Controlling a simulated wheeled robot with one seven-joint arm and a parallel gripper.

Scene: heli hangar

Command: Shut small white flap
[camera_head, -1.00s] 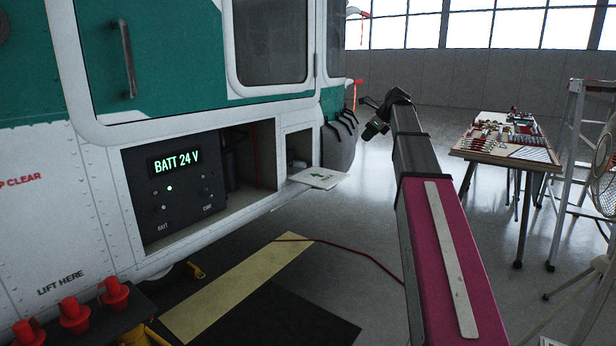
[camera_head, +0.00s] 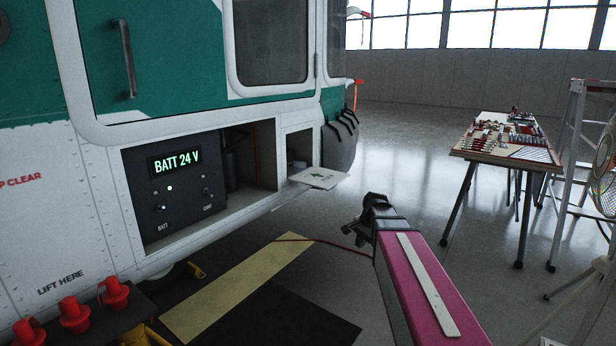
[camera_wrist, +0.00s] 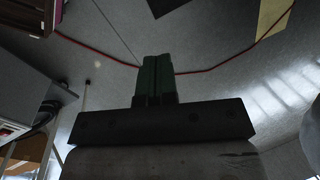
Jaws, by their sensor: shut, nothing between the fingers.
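The small white flap (camera_head: 319,178) with a green mark sticks out roughly level from the lower edge of a small square opening (camera_head: 299,150) in the helicopter's side, so it stands open. My gripper (camera_head: 350,230) is below and to the right of the flap, apart from it, over the floor. In the wrist view its dark green fingers (camera_wrist: 157,78) are together with nothing between them. The flap cannot be made out in the wrist view.
A battery panel reading BATT 24 V (camera_head: 174,180) is left of the opening. A red cable (camera_head: 330,246) lies on the floor. A tool table (camera_head: 508,150), ladder (camera_head: 568,170) and fan (camera_head: 605,170) stand at the right. Floor between flap and table is clear.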

